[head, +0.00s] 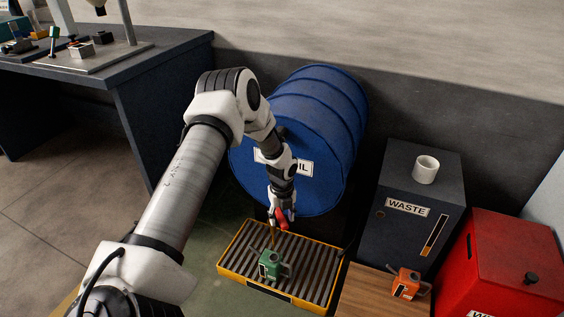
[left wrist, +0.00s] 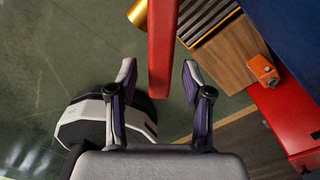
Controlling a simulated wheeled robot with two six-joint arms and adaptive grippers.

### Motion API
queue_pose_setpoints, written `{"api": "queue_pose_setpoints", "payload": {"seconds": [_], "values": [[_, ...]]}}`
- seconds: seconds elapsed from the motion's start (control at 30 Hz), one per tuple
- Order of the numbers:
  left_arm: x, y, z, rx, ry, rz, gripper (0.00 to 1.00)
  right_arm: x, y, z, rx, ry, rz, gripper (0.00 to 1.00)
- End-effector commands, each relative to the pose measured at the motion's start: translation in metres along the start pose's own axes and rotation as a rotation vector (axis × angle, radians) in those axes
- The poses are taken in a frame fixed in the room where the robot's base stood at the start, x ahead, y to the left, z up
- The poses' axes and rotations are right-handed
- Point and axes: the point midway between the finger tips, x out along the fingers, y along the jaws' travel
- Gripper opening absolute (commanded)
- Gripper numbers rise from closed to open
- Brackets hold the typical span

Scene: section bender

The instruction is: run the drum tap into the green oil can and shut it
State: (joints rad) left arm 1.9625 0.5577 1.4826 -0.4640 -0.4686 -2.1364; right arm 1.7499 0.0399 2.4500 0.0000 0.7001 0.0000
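The blue drum (head: 318,105) lies on its side with its labelled end facing me. Its tap has a red handle (head: 282,215), which also shows as a long red bar in the left wrist view (left wrist: 162,50). A thin amber line, seemingly oil, drops from the tap to the green oil can (head: 270,264), which stands upright on the yellow-rimmed grated tray. My left gripper (head: 278,206) is at the tap. In the left wrist view its fingers (left wrist: 158,72) are apart, with the red handle between them and a gap on both sides. My right gripper is out of view.
The drip tray (head: 234,279) lies below the drum. To its right are a wooden surface (head: 364,292) with an orange can (head: 406,284), a dark waste cabinet (head: 398,168) with a white cup (head: 425,169), and a red bin (head: 500,258). A workbench (head: 150,70) stands at left.

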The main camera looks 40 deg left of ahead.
Motion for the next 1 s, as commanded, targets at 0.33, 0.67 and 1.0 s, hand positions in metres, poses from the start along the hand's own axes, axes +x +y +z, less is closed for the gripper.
{"api": "queue_pose_setpoints", "payload": {"seconds": [0.33, 0.67, 1.0], "values": [[-0.045, -0.001, 0.000, 0.000, 0.000, -0.004, 0.50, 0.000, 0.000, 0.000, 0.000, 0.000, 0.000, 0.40], [-0.075, 0.000, 0.000, -0.001, 0.001, 0.001, 0.50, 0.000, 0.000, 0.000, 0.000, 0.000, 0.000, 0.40], [-0.075, -0.011, 0.005, -0.201, -0.017, -0.054, 0.50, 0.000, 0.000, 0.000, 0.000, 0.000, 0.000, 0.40]]}}
